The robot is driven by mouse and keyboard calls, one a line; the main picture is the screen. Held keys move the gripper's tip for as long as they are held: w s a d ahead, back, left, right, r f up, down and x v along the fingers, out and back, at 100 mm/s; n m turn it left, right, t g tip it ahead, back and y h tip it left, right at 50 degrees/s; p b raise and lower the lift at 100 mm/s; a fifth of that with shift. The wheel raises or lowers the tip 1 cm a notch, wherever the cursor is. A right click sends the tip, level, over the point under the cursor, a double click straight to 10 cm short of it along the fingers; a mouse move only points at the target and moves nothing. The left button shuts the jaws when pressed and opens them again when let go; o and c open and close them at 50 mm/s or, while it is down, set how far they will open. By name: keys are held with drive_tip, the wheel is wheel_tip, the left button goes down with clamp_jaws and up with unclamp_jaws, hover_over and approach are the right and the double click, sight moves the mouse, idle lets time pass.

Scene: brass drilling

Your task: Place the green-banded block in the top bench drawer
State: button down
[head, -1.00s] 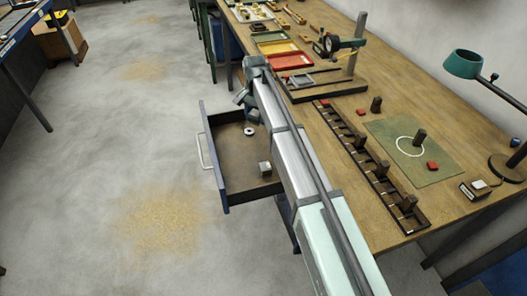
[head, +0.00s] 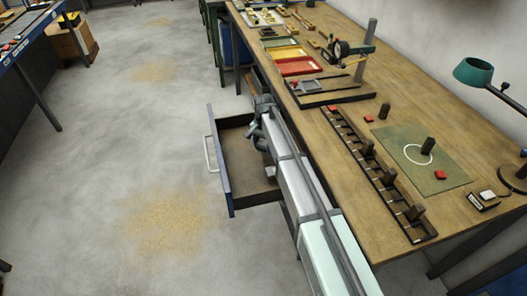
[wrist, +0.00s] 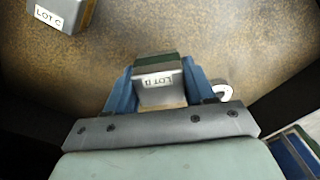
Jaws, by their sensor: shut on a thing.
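The green-banded block (wrist: 155,80), pale with a dark green top band and a lot label, is between my gripper's blue fingers (wrist: 160,92) in the wrist view. My gripper is shut on it. The bench drawer is pulled open; its blue front panel (head: 219,160) and bare floor (head: 240,165) show in the head view. My gripper (head: 258,126) is at the drawer's bench side there, and my arm hides the held block. In the wrist view the brown drawer floor (wrist: 235,45) lies under the block; whether they touch, I cannot tell.
A grey block labelled LOT C (wrist: 62,12) and a white ring (wrist: 222,91) are in the drawer; the ring is close beside the right finger. The drawer floor between them is clear. The bench top (head: 330,190) carries a slotted rack (head: 375,175) and a green mat (head: 440,180).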

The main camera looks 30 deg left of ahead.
sight(263, 151)
drive_tip(key=shift+f, duration=1.8)
drive_tip(key=shift+f, duration=0.1)
drive_tip(key=shift+c, duration=2)
unclamp_jaws()
wheel_tip(263, 151, up, 12)
drive_tip(key=shift+r, duration=0.1)
